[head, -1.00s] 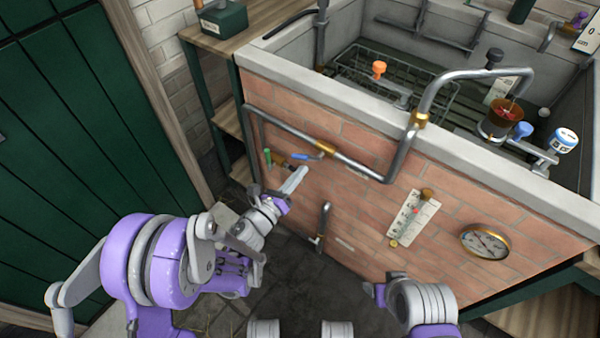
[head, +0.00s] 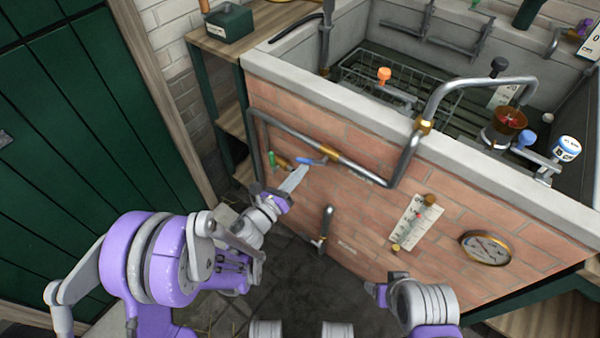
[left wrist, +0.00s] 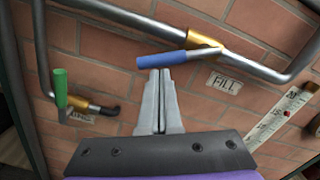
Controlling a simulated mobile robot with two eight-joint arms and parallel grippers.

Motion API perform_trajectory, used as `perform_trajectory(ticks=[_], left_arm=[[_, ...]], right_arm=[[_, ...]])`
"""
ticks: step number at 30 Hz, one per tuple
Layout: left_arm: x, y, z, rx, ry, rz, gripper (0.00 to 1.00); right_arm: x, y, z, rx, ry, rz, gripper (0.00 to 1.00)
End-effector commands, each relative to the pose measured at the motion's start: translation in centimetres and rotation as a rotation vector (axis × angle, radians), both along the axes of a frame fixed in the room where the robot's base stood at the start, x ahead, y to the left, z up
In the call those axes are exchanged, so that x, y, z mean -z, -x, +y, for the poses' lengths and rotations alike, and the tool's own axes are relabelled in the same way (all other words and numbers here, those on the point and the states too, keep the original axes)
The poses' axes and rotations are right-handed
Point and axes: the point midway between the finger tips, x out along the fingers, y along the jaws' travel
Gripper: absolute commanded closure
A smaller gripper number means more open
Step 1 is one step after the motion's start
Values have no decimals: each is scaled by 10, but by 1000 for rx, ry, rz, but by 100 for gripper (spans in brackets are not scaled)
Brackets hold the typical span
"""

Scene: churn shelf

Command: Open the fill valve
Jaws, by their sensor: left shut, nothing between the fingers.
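The fill valve's blue lever (head: 308,161) sticks out to the left from a brass fitting on the grey pipe along the brick wall. In the left wrist view the blue lever (left wrist: 162,59) lies at a slight angle to the pipe, with a FILL label (left wrist: 224,83) below right of its brass body (left wrist: 204,45). My left gripper (head: 304,169) is shut and empty. Its fingertips (left wrist: 160,71) are just under the lever's left part; I cannot tell if they touch. Part of my right arm's end (head: 380,294) shows low in the head view, its fingers not visible.
A green-handled valve (left wrist: 61,88) sits left of the lever on a short pipe. A thermometer plate (head: 415,222) and a round gauge (head: 486,248) are on the brick wall to the right. A bent pipe (head: 325,227) stands below.

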Motion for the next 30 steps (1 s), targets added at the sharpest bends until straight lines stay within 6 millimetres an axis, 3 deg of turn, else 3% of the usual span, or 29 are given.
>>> perform_trajectory(ticks=[23,30], left_arm=[[-20,-8,11,0,-270,-197,100],[-25,-9,13,0,-264,-193,100]], right_arm=[[-13,2,0,0,0,-4,36],[-15,2,0,0,0,-5,36]])
